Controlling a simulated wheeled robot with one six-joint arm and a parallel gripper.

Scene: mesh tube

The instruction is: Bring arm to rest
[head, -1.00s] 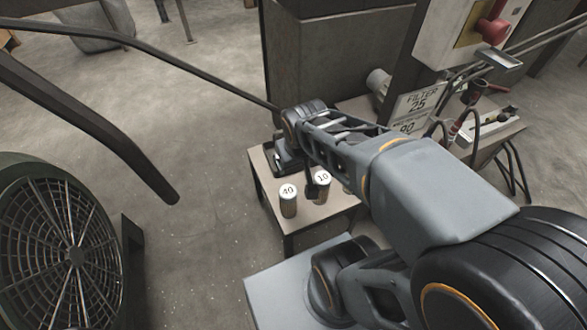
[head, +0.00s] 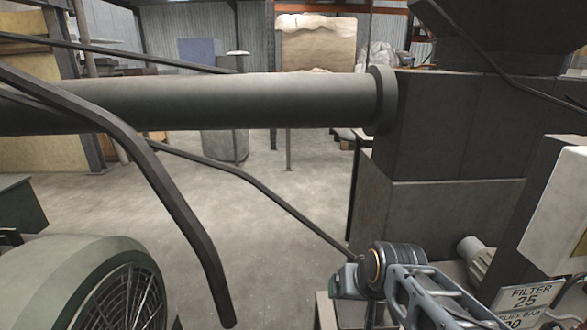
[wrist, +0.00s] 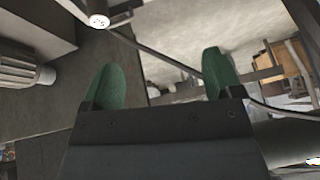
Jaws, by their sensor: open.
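My gripper (wrist: 162,72) is open and empty in the wrist view, with its two green fingers spread apart and nothing between them. In the head view my arm reaches up at the lower right. The gripper's fingers cannot be made out there. A small canister with a white, marked end (wrist: 98,21) shows at the top of the wrist view, beyond the left finger and apart from it. Its number is too small to read surely. The small table (head: 325,312) shows only as an edge at the bottom of the head view.
A thick horizontal pipe (head: 230,102) joins a dark machine housing (head: 445,215). A bent dark bar (head: 178,195) hangs at left above a round fan (head: 85,285). A "FILTER 25" sign (head: 530,297) is at lower right. Open floor (head: 260,195) lies in the middle.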

